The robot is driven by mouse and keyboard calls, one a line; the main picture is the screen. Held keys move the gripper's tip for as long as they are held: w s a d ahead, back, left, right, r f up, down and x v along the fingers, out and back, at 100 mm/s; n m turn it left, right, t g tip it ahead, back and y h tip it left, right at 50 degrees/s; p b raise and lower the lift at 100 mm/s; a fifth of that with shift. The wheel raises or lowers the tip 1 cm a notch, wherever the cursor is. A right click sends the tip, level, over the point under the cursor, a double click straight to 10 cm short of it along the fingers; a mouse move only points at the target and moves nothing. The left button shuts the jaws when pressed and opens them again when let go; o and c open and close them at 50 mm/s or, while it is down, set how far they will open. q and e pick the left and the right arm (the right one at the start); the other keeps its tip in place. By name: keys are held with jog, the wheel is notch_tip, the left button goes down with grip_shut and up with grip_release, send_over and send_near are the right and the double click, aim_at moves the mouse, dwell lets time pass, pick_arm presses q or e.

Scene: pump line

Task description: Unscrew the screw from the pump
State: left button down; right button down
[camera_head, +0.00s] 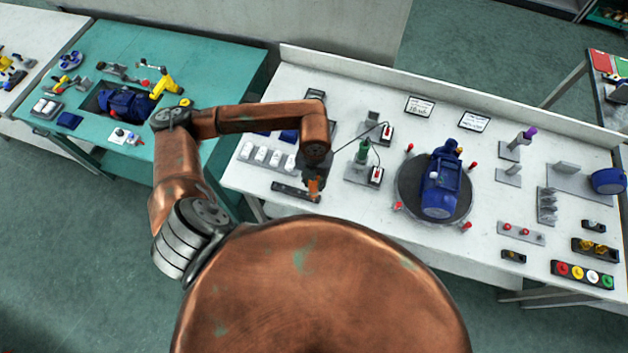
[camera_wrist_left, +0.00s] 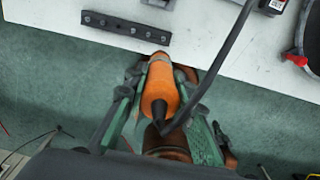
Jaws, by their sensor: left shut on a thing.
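The blue pump (camera_head: 441,188) lies on a dark round turntable (camera_head: 405,182) on the white table. Its screws are too small to make out. My left gripper (camera_head: 314,186) is over the front part of that table, left of the pump and well apart from it. In the left wrist view my left gripper (camera_wrist_left: 160,80) is shut on an orange tool (camera_wrist_left: 160,88) with a dark cord at its near end. The tool also shows in the head view (camera_head: 314,187). Its far tip is hard to make out. My right gripper is not in view.
A dark strip with holes (camera_head: 289,189) lies near the front edge, close to the gripper. Red pegs (camera_head: 409,148) surround the turntable. A teal table (camera_head: 215,72) with another blue pump stands left.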

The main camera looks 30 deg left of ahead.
pick_arm(q)
jog(key=shift+r, duration=0.1)
jog(key=shift+r+p, duration=0.7)
jog(key=shift+r, duration=0.75)
jog(key=shift+r+p, duration=0.95)
jog(key=shift+r, duration=1.05)
